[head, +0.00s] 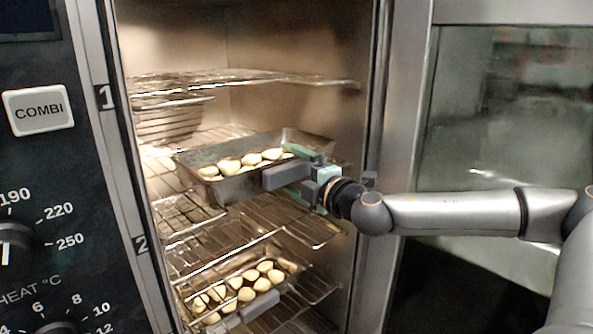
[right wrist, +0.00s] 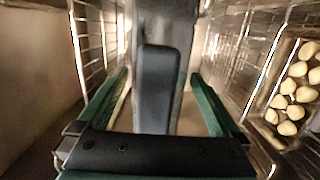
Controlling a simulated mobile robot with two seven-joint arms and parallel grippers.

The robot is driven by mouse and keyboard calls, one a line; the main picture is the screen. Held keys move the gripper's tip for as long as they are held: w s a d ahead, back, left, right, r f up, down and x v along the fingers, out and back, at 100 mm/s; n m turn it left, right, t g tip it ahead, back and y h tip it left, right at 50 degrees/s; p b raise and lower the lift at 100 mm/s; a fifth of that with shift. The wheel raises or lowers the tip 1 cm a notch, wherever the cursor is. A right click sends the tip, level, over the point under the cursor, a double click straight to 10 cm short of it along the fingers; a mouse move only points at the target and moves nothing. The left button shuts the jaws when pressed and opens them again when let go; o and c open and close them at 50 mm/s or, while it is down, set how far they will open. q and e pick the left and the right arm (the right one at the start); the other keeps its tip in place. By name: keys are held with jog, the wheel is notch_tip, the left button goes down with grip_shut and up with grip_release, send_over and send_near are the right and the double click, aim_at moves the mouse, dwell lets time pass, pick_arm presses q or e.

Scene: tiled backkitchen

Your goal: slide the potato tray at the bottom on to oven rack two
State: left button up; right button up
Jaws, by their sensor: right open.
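The potato tray at the bottom (head: 292,265) is a metal tray with rows of pale potatoes, low in the oven, its grey handle (head: 258,306) facing out. A second potato tray (head: 237,187) sits higher, between the labels 1 and 2, on or just above a wire rack (head: 300,218). My right gripper (head: 297,177) is at this upper tray's front. In the right wrist view its green fingers (right wrist: 160,105) are apart, on either side of the dark grey handle (right wrist: 158,85). Whether they touch it is unclear. My left gripper is out of view.
An upper rack (head: 250,79) lies near label 1 (head: 105,97); label 2 (head: 140,244) is lower on the frame. The control panel (head: 35,190) stands left. The glass door (head: 500,120) is at right, behind my right arm. Potatoes (right wrist: 293,95) show at right in the wrist view.

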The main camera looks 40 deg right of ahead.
jog(key=shift+s+d+r+p, duration=0.25)
jog(key=shift+s+p, duration=0.2)
jog(key=shift+p, duration=0.2)
jog(key=shift+s+p, duration=0.4)
jog(key=shift+p, duration=0.2)
jog(key=shift+s+a+p, duration=0.35)
jog(key=shift+s+p, duration=0.15)
jog(key=shift+p, duration=0.15)
jog(key=shift+s+a+f+p, duration=0.1)
jog(key=shift+s+p, duration=0.25)
jog(key=shift+s, duration=0.25)
jog(key=p, duration=0.2)
send_near(297, 173)
jog(key=shift+s, duration=0.2)
grip_shut()
